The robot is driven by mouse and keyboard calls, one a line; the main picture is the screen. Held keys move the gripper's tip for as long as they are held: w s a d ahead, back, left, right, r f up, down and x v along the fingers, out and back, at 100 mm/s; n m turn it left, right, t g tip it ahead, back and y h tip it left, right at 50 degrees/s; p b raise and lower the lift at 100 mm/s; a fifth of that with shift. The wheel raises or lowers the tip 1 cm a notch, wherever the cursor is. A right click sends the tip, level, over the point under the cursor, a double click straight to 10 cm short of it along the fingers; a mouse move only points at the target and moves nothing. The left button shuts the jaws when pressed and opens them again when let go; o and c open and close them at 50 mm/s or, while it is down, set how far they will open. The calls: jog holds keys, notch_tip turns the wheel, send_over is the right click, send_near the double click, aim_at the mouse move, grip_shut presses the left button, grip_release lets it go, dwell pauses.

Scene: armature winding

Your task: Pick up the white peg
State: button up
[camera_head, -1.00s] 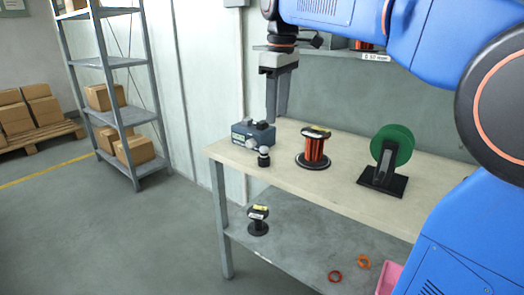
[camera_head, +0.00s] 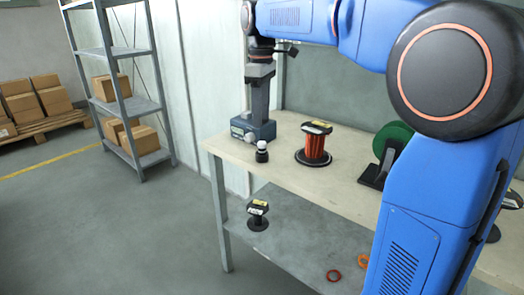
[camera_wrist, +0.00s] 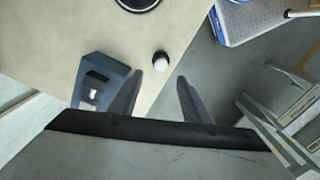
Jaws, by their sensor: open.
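The white peg (camera_head: 262,146) is a small rounded white piece on a dark base. It stands upright near the left front edge of the workbench (camera_head: 230,148). In the wrist view its white top (camera_wrist: 160,64) shows beyond the gap between the fingers, close to the table edge. My gripper (camera_head: 258,118) points down above the left end of the bench, in front of the blue-grey box as the head view sees it. In the wrist view the two fingers (camera_wrist: 160,80) are apart with nothing between them.
A blue-grey box (camera_head: 240,128) with a dark knob stands close to the peg. A copper wire spool (camera_head: 316,148) is to the right, then a green disc on a black stand (camera_head: 382,152). The lower shelf (camera_head: 285,243) holds a small black spool (camera_head: 258,214) and orange rings.

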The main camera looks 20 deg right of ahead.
aim_at(262, 142)
jog(key=shift+s+f, duration=0.15)
jog(key=shift+f, duration=4.15)
jog(key=shift+c, duration=0.4)
grip_shut()
